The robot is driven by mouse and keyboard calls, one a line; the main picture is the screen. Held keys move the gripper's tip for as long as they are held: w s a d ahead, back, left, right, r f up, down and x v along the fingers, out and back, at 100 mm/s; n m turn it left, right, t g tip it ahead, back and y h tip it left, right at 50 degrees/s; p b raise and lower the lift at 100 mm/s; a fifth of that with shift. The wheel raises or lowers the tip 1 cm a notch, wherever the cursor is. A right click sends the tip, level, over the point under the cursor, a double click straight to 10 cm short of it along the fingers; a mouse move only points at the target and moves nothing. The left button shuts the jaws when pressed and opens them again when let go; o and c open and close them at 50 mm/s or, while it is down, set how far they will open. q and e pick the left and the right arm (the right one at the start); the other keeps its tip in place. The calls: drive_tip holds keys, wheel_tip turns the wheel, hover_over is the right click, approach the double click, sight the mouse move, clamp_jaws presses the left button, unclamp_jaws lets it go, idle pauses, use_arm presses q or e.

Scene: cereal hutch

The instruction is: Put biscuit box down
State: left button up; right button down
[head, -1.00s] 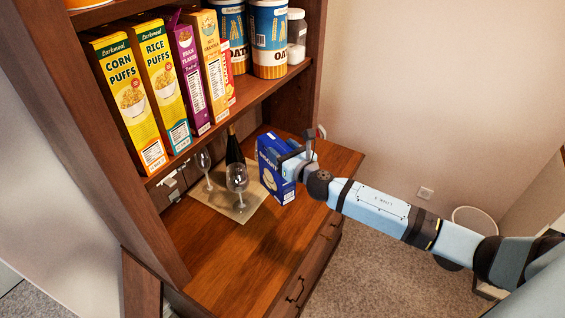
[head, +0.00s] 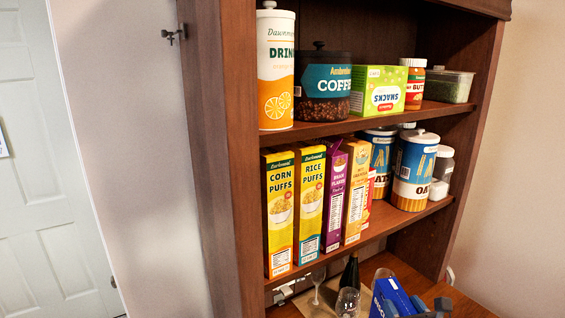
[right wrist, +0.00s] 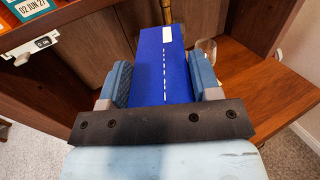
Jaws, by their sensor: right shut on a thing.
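The blue biscuit box (head: 390,297) shows at the bottom edge of the head view, over the hutch's wooden counter (head: 412,276). Its lower part is cut off there. My right gripper (head: 432,308) is beside it, partly cut off by the frame. In the right wrist view the box (right wrist: 163,62) stands between the two finger pads of the gripper (right wrist: 162,84), which are shut on its sides. I cannot tell whether its base touches the counter. My left gripper is not in view.
Wine glasses (head: 347,303) and a dark bottle (head: 349,272) stand left of the box. Cereal boxes (head: 310,200) and oats canisters (head: 412,172) fill the shelf above. The counter right of the box (right wrist: 262,92) looks clear in the right wrist view.

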drive_tip(key=s+a+m+h, duration=0.1)
drive_tip(key=s+a, duration=0.2)
drive_tip(key=s, duration=0.7)
drive_tip(key=shift+s+h, duration=0.25)
drive_tip(key=shift+h, duration=0.15)
drive_tip(key=shift+w, duration=0.1)
